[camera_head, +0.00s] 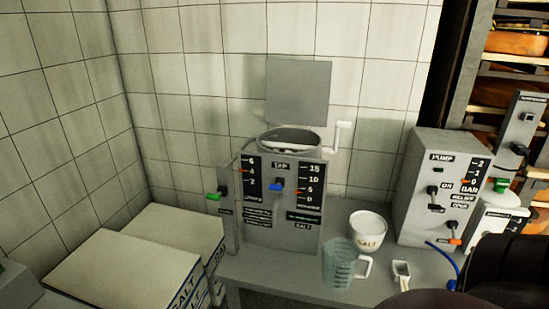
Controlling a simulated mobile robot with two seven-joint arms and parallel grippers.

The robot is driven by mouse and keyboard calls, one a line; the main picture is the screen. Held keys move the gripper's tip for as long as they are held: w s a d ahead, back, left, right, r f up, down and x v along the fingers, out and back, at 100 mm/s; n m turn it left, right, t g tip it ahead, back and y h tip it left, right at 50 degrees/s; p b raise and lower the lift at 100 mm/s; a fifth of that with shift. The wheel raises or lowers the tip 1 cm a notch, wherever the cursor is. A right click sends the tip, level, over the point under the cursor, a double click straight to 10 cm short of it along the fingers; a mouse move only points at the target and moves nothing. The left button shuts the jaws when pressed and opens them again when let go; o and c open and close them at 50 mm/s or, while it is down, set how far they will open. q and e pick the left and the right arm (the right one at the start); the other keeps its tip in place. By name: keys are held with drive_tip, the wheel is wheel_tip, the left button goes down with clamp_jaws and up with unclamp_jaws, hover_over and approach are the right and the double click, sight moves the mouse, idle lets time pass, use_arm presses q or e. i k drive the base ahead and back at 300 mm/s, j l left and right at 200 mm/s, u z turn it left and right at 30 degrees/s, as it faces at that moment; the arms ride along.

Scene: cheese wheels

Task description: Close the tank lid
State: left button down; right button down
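The tank (290,142) stands on a grey table against the tiled wall, behind a grey panel marked TAP. Its round mouth is uncovered, and something pale shows inside. A flat grey square plate, which looks like the lid (298,92), stands upright behind the mouth, so the lid is open. A white crank-shaped handle (341,136) sticks up at the tank's right side. Neither gripper shows in this view. A dark rounded shape at the bottom right looks like part of my arm and hides that corner of the table.
A white SALT bowl (368,231), a clear measuring jug (340,264) and a small white scoop (401,274) stand on the table (290,268) at front right of the tank. A PUMP box (432,190) is further right. White salt boxes (125,268) fill the lower left.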

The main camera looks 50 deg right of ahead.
sight(297, 92)
drive_tip(key=z, duration=1.1)
drive_tip(key=i+l+z, duration=0.2)
drive_tip(key=i+z, duration=0.2)
drive_tip(key=i, duration=0.2)
